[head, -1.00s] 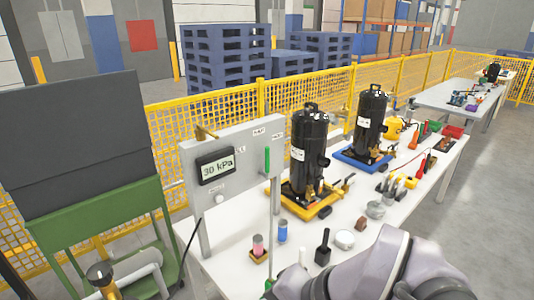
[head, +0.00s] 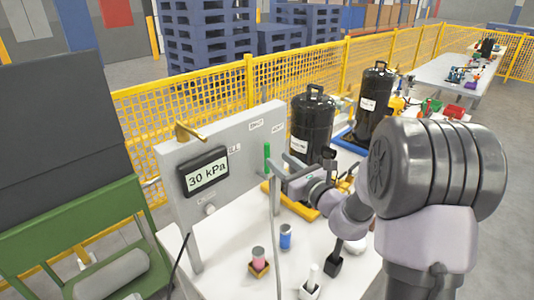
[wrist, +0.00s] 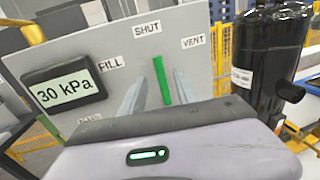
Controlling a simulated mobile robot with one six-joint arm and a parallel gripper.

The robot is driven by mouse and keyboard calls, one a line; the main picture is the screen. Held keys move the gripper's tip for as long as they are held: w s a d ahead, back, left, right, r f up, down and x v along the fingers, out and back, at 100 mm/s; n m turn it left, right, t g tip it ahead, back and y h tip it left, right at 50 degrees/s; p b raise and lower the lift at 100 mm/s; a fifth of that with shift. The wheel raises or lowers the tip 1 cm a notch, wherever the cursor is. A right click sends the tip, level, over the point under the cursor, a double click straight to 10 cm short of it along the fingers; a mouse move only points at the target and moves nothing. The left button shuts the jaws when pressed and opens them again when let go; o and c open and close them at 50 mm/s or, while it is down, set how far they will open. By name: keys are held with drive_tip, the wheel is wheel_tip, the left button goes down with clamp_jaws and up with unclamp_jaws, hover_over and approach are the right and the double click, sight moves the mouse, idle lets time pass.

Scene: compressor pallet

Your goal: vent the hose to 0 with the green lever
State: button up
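The green lever (head: 267,156) stands upright on the grey panel (head: 215,155). It also shows in the wrist view (wrist: 161,82), pointing up toward the SHUT label (wrist: 147,28). The VENT label (wrist: 193,42) is to its right and the FILL label (wrist: 110,63) to its left. The gauge (head: 206,172) reads 30 kPa. My gripper (head: 280,163) is at the panel in front of the lever. In the wrist view its two fingers (wrist: 158,92) are apart, one on each side of the lever, with gaps visible. The hose (head: 274,215) hangs down in front of the panel.
A black compressor (head: 311,125) on a yellow tray stands just right of the panel, close to my gripper. A second compressor (head: 375,105) stands behind it. A pink-topped piece (head: 258,258), a blue can (head: 286,236) and a black-handled tool (head: 335,258) stand on the white table below.

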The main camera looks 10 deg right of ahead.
sight(269, 152)
drive_tip(key=x, duration=0.7)
drive_tip(key=shift+b, duration=0.4)
clamp_jaws()
idle(0.8)
